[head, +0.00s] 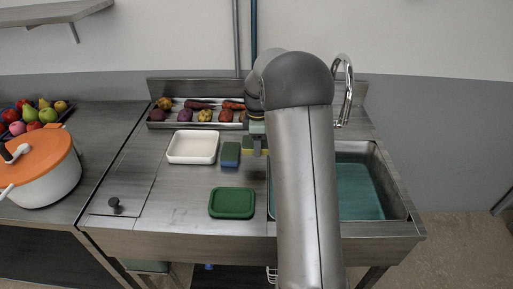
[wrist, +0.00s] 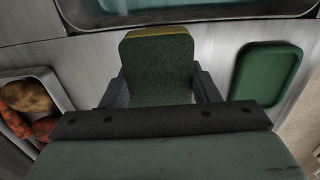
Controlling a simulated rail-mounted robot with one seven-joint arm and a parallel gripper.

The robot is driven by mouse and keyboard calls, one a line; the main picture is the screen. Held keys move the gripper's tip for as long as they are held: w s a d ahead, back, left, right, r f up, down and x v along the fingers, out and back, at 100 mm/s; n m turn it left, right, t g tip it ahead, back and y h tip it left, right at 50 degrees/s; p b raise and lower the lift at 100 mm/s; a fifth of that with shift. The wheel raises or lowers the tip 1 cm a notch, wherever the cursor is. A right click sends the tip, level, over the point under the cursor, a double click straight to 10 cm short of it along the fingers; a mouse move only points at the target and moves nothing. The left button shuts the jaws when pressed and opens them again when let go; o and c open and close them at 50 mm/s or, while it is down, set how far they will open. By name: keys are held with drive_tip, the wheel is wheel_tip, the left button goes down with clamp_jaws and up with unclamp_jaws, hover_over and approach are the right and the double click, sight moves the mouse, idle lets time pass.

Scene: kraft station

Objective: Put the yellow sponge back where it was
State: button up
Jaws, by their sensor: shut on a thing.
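The yellow sponge (wrist: 158,72) has a green scouring face and a yellow edge. My gripper (wrist: 161,88) is shut on it in the wrist view, with one finger at each side. In the head view the sponge (head: 247,151) shows as a yellow strip under my gripper (head: 257,145), just right of the blue sponge with a green top (head: 230,155) and near the sink's left edge. My arm hides part of it there. I cannot tell whether it touches the counter.
The sink (head: 365,180) is to the right, with a tap (head: 347,90) behind it. A white tray (head: 192,147) is at left. A vegetable trough (head: 160,123) runs along the back. The left-front counter is mostly clear.

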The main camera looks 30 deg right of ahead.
drive_tip(key=w+f, duration=0.2)
drive_tip(key=shift+w+d+f+p, duration=0.1)
drive_tip(key=shift+d+f+p, duration=0.2)
drive_tip(key=shift+d+f, duration=0.1)
drive_tip(key=shift+f, duration=1.6)
drive_tip(key=shift+f, duration=0.2)
drive_tip(key=o, duration=1)
drive_tip(key=shift+r, duration=0.1)
drive_tip(key=shift+c, duration=0.2)
